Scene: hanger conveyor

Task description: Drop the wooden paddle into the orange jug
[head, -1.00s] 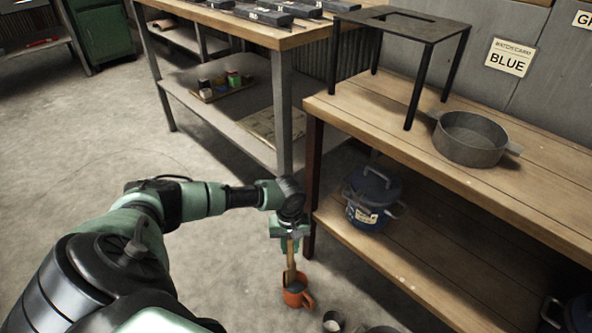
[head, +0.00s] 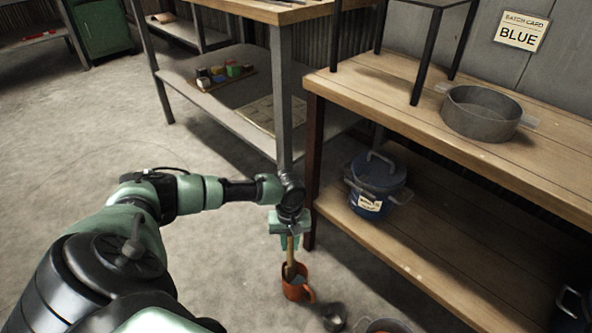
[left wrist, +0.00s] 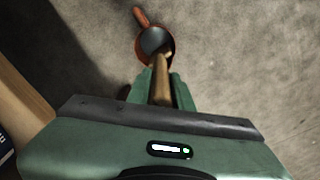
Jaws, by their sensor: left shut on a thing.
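My left gripper (head: 290,241) points down and is shut on the wooden paddle (head: 291,262). The paddle hangs below the fingers, and its lower end is at the mouth of the orange jug (head: 296,291). In the left wrist view the paddle (left wrist: 162,78) runs from between the fingers (left wrist: 163,88) to the jug's near rim, overlapping it. I cannot tell how deep its tip is inside. The jug (left wrist: 169,52) stands upright, its handle pointing away at the top of that view. My right gripper is not in view.
A small dark cup (head: 334,317) and another round vessel (head: 388,326) are right of the jug. A workbench (head: 420,262) at the right holds a blue lidded pot (head: 376,186) on its lower shelf and a grey pan (head: 481,113) on top. Floor at left is clear.

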